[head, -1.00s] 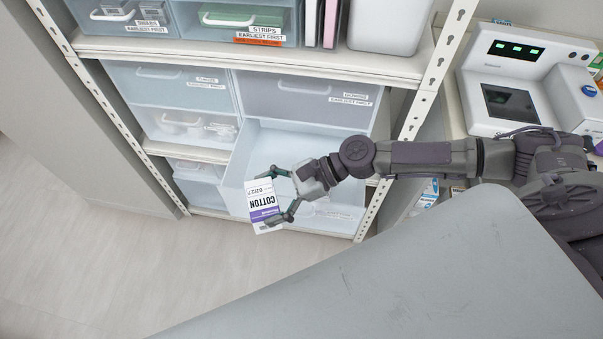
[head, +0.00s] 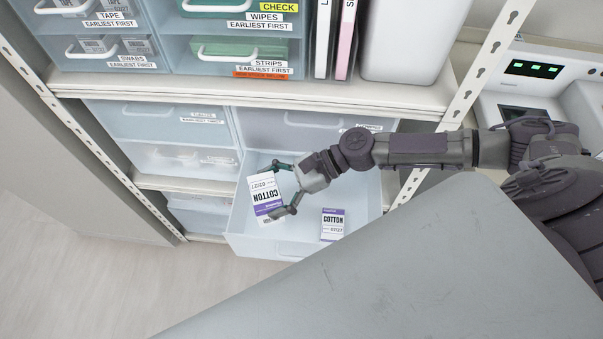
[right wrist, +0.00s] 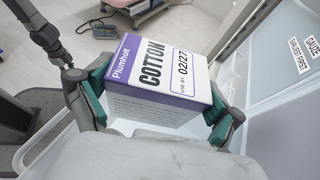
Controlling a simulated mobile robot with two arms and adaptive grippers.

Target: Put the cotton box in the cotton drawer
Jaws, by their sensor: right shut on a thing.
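My right gripper (head: 279,191) is shut on a white and purple cotton box (head: 264,196), marked 02/27. The held box is tilted and shows over the left part of an open, pale, translucent drawer (head: 290,248); its exact height above the drawer floor is hard to tell. In the right wrist view the cotton box (right wrist: 160,75) sits between both fingers of the gripper (right wrist: 158,105). A second cotton box (head: 332,224) lies inside the drawer, towards the front right, apart from the held one.
Closed drawers sit above and left of the open one, including a gauze drawer (head: 310,128). A shelf board (head: 250,92) runs above, carrying labelled bins. A perforated post (head: 460,95) stands right. A grey surface (head: 400,270) fills the lower right foreground.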

